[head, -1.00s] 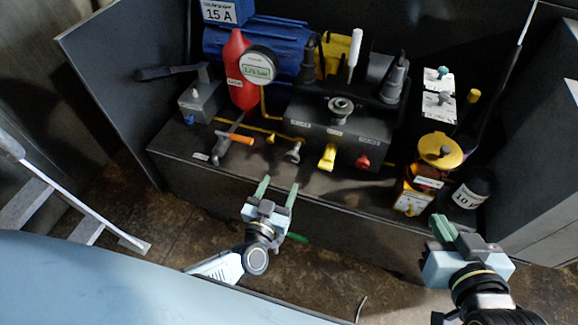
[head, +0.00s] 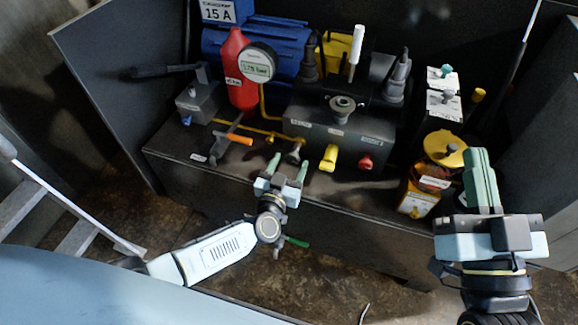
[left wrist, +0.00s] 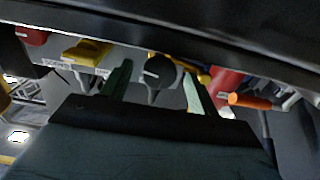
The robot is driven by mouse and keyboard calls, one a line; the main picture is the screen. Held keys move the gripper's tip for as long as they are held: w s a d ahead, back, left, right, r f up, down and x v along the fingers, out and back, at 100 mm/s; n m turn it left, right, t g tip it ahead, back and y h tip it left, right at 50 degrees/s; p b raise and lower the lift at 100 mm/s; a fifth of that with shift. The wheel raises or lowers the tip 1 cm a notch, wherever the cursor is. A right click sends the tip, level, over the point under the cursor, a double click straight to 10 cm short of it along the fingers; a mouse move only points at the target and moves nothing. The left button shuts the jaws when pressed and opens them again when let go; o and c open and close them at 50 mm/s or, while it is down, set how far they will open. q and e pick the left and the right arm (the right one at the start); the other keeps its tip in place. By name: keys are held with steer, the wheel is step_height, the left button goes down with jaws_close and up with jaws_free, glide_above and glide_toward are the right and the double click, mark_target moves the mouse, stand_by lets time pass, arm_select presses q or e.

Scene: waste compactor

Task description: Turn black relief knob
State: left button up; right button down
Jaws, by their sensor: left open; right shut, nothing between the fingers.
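The black relief knob (head: 295,152) sticks out low on the front of the dark valve block (head: 335,140), left of a yellow knob (head: 328,158) and a red knob (head: 365,161). My left gripper (head: 287,165) is open just in front of the black knob. In the left wrist view the black knob (left wrist: 158,69) shows between the two green fingers (left wrist: 155,90), with gaps on both sides. I cannot tell how far the fingertips reach along it. My right gripper (head: 481,165) is shut and empty at the right, beside the yellow-capped bottle.
An orange-handled lever (head: 236,139) is left of the black knob. A red bottle (head: 236,75) and round gauge (head: 257,64) stand behind. The yellow-capped bottle (head: 443,150) is at the right. The floor in front of the dark bench is largely open.

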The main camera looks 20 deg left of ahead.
arm_select(q)
steer(key=c, duration=1)
steer(key=shift+o, duration=0.2)
arm_select(e)
steer(key=shift+r, duration=0.1)
arm_select(q)
steer(key=shift+n, duration=0.3)
steer(key=shift+n, duration=1.8)
steer(key=shift+f+n, duration=0.1)
steer(key=shift+n, duration=1.6)
steer(key=shift+d+n+b, duration=0.1)
steer(key=shift+n+b, duration=0.5)
steer(key=shift+n, duration=1.4)
arm_select(e)
steer(key=shift+s+r+t+y, duration=0.3)
steer(key=shift+s+r+t, duration=0.3)
steer(key=shift+r+t, duration=0.3)
